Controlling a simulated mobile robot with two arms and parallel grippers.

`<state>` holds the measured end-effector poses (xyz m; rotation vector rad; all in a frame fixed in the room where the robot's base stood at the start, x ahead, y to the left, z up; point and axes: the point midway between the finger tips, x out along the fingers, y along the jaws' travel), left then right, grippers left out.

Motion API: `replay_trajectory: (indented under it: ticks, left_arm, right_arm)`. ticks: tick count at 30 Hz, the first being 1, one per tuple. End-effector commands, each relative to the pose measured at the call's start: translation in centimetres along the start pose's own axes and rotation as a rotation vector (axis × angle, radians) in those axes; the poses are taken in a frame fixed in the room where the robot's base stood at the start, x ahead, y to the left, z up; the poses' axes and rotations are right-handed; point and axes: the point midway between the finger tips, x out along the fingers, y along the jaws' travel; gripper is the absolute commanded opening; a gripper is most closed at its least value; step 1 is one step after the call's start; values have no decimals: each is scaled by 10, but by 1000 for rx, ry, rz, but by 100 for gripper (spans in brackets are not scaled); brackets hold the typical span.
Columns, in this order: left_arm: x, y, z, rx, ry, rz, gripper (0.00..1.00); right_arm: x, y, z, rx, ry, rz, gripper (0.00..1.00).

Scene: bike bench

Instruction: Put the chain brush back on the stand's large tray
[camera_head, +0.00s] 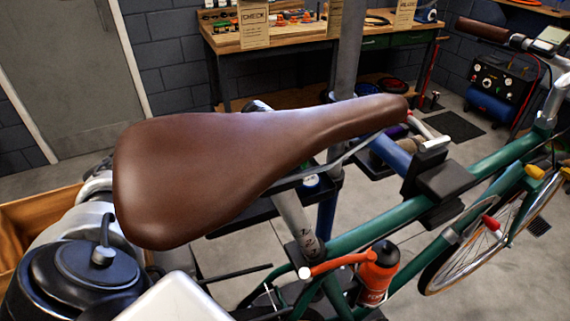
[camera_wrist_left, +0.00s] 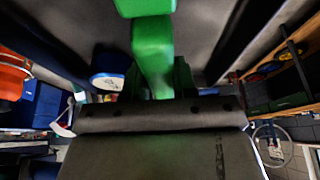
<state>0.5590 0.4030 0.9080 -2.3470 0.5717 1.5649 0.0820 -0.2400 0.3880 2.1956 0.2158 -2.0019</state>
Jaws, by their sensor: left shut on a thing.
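In the left wrist view my left gripper (camera_wrist_left: 160,114) shows as a dark body across the lower part. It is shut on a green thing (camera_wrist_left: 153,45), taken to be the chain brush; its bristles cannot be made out. In the head view the brown saddle hides this gripper and the brush. Whether the brush touches a tray cannot be told. My right gripper is not in view.
The brown saddle (camera_head: 200,170) fills the middle of the head view. The green bike frame (camera_head: 380,225) is held by a black clamp (camera_head: 440,182) on the right. An orange bottle (camera_head: 378,272) hangs on it. A workbench (camera_head: 290,45) stands behind.

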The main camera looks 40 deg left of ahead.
Motion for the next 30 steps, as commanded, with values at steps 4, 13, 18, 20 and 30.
replay_trajectory:
  ticks: [4,13,18,20,30]
  left_arm:
    - [6,0,2,0,1,0,3]
    - [8,0,3,0,0,0,29]
    - [7,0,3,0,0,-1,53]
    - [7,0,3,0,1,-1,53]
    - [-5,-1,2,0,2,-3,53]
  right_arm:
    - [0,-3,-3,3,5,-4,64]
    - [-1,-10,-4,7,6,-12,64]
    - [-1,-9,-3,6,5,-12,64]
    - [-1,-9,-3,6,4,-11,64]
    - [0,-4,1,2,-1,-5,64]
